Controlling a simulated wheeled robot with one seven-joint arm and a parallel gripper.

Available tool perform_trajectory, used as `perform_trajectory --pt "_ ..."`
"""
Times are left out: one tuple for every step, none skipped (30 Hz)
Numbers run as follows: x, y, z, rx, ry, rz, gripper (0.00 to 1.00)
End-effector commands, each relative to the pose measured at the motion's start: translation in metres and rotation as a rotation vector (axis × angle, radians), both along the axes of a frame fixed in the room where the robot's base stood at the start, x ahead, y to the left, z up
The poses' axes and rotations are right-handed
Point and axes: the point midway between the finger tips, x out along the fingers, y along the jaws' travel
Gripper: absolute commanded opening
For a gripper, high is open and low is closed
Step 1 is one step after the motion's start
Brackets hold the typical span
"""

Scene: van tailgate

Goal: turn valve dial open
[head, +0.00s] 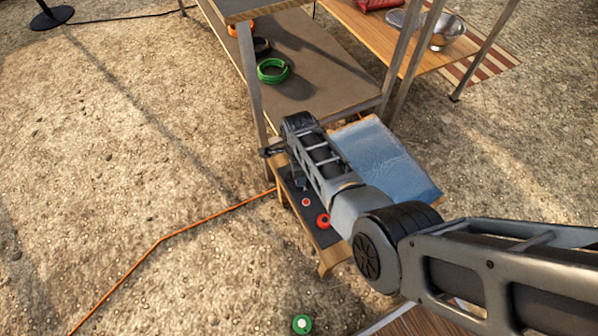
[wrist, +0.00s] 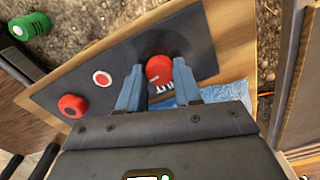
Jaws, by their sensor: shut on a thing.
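A red dial (wrist: 160,68) with white marking sits on a dark panel (wrist: 185,38) fixed to a wooden board. My gripper (wrist: 158,82) has its two blue-grey fingers on either side of this dial and is shut on it. A second red dial (wrist: 72,106) sits farther left on the panel, with a small red-and-white button (wrist: 102,78) between them. In the head view, one red dial (head: 323,221) and the button (head: 306,202) show beside my arm. The held dial and my fingertips are largely hidden there by my arm.
A blue cloth (head: 382,165) lies on the board right of my arm. A metal-framed shelf (head: 315,72) with a green coil (head: 273,71) stands just behind. An orange cable (head: 160,240) crosses the gravel. A green round object (head: 302,323) is at the bottom. Open gravel lies left.

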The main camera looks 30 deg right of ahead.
Motion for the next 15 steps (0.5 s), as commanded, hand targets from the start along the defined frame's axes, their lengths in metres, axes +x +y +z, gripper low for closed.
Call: perform_trajectory --pt "0.0 -0.0014 0.0002 -0.002 0.0 -0.015 0.03" --pt "0.0001 -0.0015 0.0002 -0.002 0.0 -0.021 0.03" --pt "0.0 -0.0015 0.0001 -0.002 0.0 -0.029 0.03" --pt "0.0 -0.0015 0.0001 -0.002 0.0 -0.035 0.03" --pt "0.0 -0.0015 0.0 -0.002 0.0 -0.039 0.03" --pt "0.0 -0.0015 0.0 -0.002 0.0 -0.043 0.03" --pt "0.0 -0.0016 -0.0001 -0.002 0.0 -0.046 0.03" --pt "0.0 -0.0016 -0.0001 -0.002 0.0 -0.047 0.03" --pt "0.0 -0.0016 -0.0001 -0.002 0.0 -0.049 0.03" --pt "0.0 -0.0016 -0.0001 -0.002 0.0 -0.05 0.03" --pt "0.0 -0.0016 -0.0002 -0.002 0.0 -0.05 0.03" --pt "0.0 -0.0016 -0.0002 -0.002 0.0 -0.05 0.03" --pt "0.0 -0.0016 -0.0002 -0.002 0.0 -0.05 0.03" --pt "0.0 -0.0016 -0.0002 -0.002 0.0 -0.05 0.03" --pt "0.0 -0.0016 -0.0002 -0.002 0.0 -0.05 0.03"
